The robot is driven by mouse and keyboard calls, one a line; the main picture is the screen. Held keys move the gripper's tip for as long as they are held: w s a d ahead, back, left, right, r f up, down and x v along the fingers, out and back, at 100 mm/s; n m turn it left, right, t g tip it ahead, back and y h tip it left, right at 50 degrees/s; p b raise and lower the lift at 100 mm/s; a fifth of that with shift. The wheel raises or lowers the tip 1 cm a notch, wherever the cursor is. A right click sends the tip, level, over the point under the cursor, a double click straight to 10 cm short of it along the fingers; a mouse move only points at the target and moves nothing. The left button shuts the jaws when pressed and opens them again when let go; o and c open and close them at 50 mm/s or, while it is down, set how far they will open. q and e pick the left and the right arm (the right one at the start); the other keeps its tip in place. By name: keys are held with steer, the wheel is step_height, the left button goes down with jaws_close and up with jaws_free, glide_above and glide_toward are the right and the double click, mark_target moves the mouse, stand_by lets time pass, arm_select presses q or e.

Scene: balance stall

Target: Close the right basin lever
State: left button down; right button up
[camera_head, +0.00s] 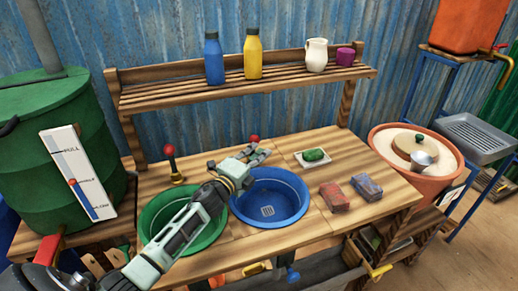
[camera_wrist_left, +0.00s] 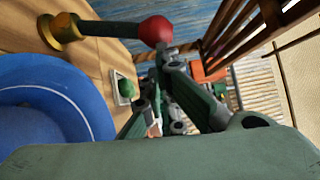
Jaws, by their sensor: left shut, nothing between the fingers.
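The right basin (camera_head: 290,208) is blue and set in the wooden counter; its rim also shows in the left wrist view (camera_wrist_left: 75,75). Its lever has a red ball knob (camera_head: 254,139), just behind my left gripper (camera_head: 262,154). In the left wrist view the dark lever rod (camera_wrist_left: 105,29) runs from a brass base (camera_wrist_left: 60,31) to the red knob (camera_wrist_left: 155,30). My left gripper's fingers (camera_wrist_left: 168,85) are shut and empty, close to the knob; I cannot tell if they touch it. In the head view the gripper hides the lever's lower part. My right gripper is out of view.
A green basin (camera_head: 160,228) lies under my left arm, with an upright red-knobbed lever (camera_head: 171,164) behind it. A soap dish (camera_head: 306,163) and two blocks (camera_head: 334,196) sit right of the blue basin. A slatted shelf (camera_head: 230,92) with bottles rises behind.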

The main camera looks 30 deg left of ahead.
arm_select(q)
steer(key=w+a+r+n+p, duration=0.1)
steer(key=p, duration=0.1)
steer(key=w+a+r+g+p, duration=0.1)
steer(key=p, duration=0.1)
steer(key=shift+a+r+n+p, duration=0.15)
steer(key=shift+a+n+p, duration=0.15)
steer(key=shift+n, duration=0.1)
